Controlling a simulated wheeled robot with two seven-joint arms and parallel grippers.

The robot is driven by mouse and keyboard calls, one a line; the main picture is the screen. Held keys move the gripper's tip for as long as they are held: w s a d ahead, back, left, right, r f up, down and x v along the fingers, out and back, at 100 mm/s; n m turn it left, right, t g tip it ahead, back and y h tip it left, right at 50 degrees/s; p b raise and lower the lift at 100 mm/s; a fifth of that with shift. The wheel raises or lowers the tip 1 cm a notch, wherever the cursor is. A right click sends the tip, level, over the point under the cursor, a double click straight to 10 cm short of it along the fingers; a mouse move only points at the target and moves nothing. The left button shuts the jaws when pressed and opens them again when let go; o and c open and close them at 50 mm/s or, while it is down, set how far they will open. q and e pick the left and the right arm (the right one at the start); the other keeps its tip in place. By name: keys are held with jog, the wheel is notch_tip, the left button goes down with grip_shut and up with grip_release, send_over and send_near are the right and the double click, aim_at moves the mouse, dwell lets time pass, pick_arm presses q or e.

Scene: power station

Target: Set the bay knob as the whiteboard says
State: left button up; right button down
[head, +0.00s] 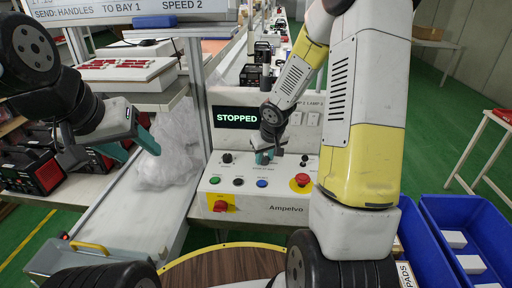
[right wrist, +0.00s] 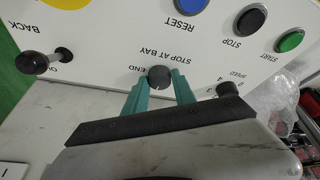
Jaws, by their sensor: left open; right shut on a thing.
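The whiteboard (head: 130,8), top left in the head view, reads "SEND: HANDLES TO BAY 1 SPEED 2"; its upper line is cut off. The control panel (head: 285,205) has a screen (head: 237,117) showing "STOPPED". The dark round bay knob (right wrist: 158,76), beside the words "STOP AT BAY" and "END", is between the teal fingers of my right gripper (right wrist: 160,91), which is shut on it. In the head view my right gripper (head: 264,157) hides the knob. I cannot tell which mark the knob points to. My left gripper (head: 132,144) is open and empty over the conveyor.
A speed knob (right wrist: 229,90) is close beside my right gripper. Start (right wrist: 290,41), stop (right wrist: 250,20) and reset (right wrist: 189,5) buttons and a back lever (right wrist: 36,63) are nearby. A red emergency button (head: 302,179) and clear plastic wrap (head: 168,155) also show. Blue bins (head: 440,215) stand right.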

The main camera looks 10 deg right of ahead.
jog(key=n, duration=0.2)
jog(key=n+y, duration=0.1)
jog(key=n, duration=0.1)
jog(key=n+g+y, duration=0.1)
jog(key=n, duration=0.1)
jog(key=shift+w+d, duration=0.15)
jog(key=shift+d, duration=0.2)
jog(key=n+g+y, duration=0.1)
jog(key=n, duration=0.5)
jog(key=shift+w+d+n+g+y, duration=0.1)
jog(key=shift+w+n+g+y, duration=0.05)
jog(key=shift+n+g+y, duration=0.2)
jog(key=c, duration=1.3)
grip_release()
jog(key=shift+r, duration=0.1)
jog(key=v, duration=0.7)
jog(key=shift+d+r, duration=0.2)
jog(key=shift+r, duration=0.05)
